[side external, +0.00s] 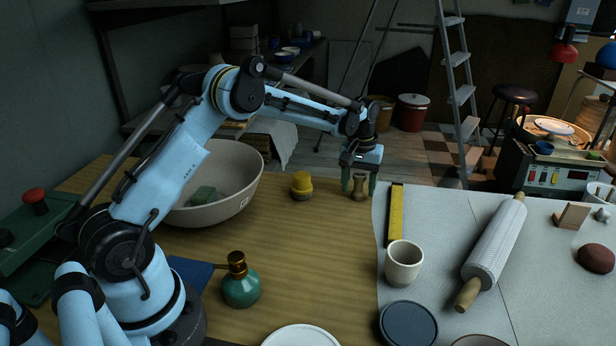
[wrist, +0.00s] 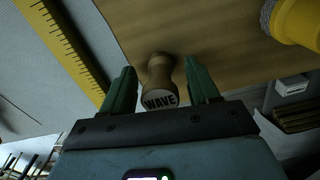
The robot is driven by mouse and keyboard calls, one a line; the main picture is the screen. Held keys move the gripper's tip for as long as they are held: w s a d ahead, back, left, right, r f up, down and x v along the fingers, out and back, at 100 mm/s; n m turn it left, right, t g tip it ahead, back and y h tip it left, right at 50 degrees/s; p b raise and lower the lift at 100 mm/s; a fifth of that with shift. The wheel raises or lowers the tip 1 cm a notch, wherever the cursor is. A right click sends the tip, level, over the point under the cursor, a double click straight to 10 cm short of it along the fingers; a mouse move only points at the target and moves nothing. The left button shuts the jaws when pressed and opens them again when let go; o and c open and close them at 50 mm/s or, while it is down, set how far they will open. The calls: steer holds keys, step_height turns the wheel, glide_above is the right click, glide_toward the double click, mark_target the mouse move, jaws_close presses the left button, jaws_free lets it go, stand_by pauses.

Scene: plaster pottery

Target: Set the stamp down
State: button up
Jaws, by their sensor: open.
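The wooden stamp (side external: 360,188) stands upright on the wooden table (side external: 310,260), just left of the pale cloth's edge. In the wrist view the stamp (wrist: 158,75) shows a round end marked "WAVE" facing the camera. My gripper (side external: 359,191) is open and low over the table, with one green finger on each side of the stamp. In the wrist view my gripper (wrist: 160,66) shows a gap between each finger and the stamp.
A yellow ruler (side external: 396,213) lies close on the right on the cloth (side external: 440,215). The table's far edge is close behind.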

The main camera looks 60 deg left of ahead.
mark_target(359, 175)
step_height(359, 175, up, 11)
steer(key=shift+a+r, duration=0.1)
steer(key=shift+s+r, duration=0.15)
steer(key=shift+r, duration=0.35)
steer(key=s+d+r+m+t, duration=0.2)
steer(key=s+d+m+t, duration=0.15)
steer(key=s, duration=0.45)
steer(key=s+d+r+m+t, duration=0.25)
steer(key=s+d, duration=0.25)
steer(key=s, duration=0.3)
steer(key=s+d+f+m+t, duration=0.1)
steer(key=s+f, duration=0.3)
steer(key=s, duration=0.2)
steer(key=shift+s+d+f, duration=0.15)
steer(key=shift+s+d, duration=0.15)
steer(key=shift+d, duration=0.1)
